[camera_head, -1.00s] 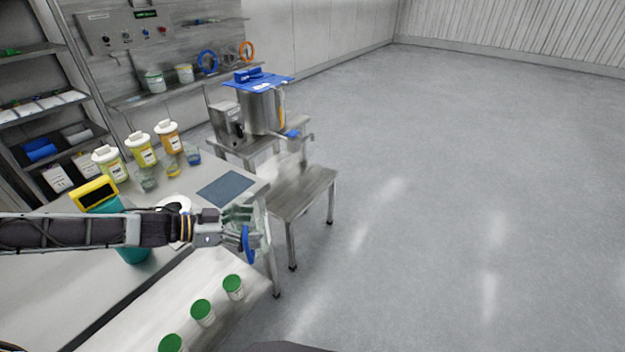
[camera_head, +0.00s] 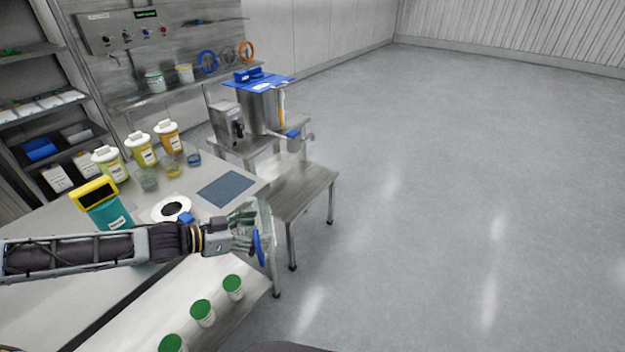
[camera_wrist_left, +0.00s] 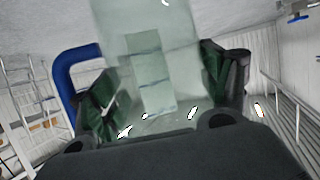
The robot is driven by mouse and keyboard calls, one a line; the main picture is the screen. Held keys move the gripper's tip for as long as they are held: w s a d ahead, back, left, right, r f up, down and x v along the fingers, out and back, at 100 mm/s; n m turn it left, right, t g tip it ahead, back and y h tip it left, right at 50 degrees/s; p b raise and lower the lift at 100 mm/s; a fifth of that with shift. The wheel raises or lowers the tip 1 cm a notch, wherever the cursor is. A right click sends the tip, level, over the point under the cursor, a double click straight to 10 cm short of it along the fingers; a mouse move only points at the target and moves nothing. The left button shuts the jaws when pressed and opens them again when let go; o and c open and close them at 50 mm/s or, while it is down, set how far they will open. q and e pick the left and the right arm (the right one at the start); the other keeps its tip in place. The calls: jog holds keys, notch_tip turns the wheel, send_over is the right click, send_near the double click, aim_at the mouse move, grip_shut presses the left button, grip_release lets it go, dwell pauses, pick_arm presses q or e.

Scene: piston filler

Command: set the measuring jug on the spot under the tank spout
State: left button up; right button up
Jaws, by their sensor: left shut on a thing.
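My left gripper (camera_head: 245,236) is shut on the measuring jug, a clear vessel with a blue handle (camera_head: 258,247), held over the right end of the near table. The left wrist view shows the clear jug wall (camera_wrist_left: 150,70) between the two finger pads, with the blue handle to the left. The steel tank (camera_head: 262,110) with a blue lid stands on a steel stand at the back. Its spout (camera_head: 303,135), with a blue part, points right above the lower steel shelf (camera_head: 305,188). The jug is apart from this shelf, nearer to me. My right gripper is out of view.
Green-lidded pots (camera_head: 203,312) stand in front.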

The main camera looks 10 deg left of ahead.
aim_at(270, 251)
pick_arm(q)
jog(key=shift+d+f+n+t+y, duration=0.15)
jog(key=shift+f+n+t+y, duration=0.15)
jog(key=shift+f, duration=0.1)
jog(key=shift+a+f+n, duration=0.25)
jog(key=shift+a+n, duration=0.05)
jog(key=shift+f+t+y, duration=0.15)
jog(key=shift+t+y, duration=0.15)
jog(key=shift+f, duration=0.1)
jog(key=shift+d+f+n+y, duration=0.1)
jog(key=shift+f+n+y, duration=0.2)
jog(key=shift+n, duration=0.1)
jog(key=shift+w+d+f+n+t+y, duration=0.1)
jog(key=shift+d+f+n+t+y, duration=0.15)
jog(key=shift+f+n+t+y, duration=0.2)
jog(key=shift+w+d+f+n+t+y, duration=0.1)
jog(key=shift+d+f+n+t+y, duration=0.1)
jog(key=shift+f+n+t+y, duration=0.25)
jog(key=shift+w+d+f+n+t+y, duration=0.1)
jog(key=shift+d+f+n+t+y, duration=0.15)
jog(key=shift+f+n+y, duration=0.55)
jog(key=shift+w+d+f+n+t+y, duration=0.15)
jog(key=shift+d+f+n+y, duration=0.15)
jog(key=shift+f+n+y, duration=0.5)
jog(key=shift+d+f+n+t+y, duration=0.25)
jog(key=shift+f+n+y, duration=0.35)
jog(key=shift+f+y, duration=0.35)
jog(key=shift+d+f, duration=0.1)
jog(key=shift+f, duration=0.2)
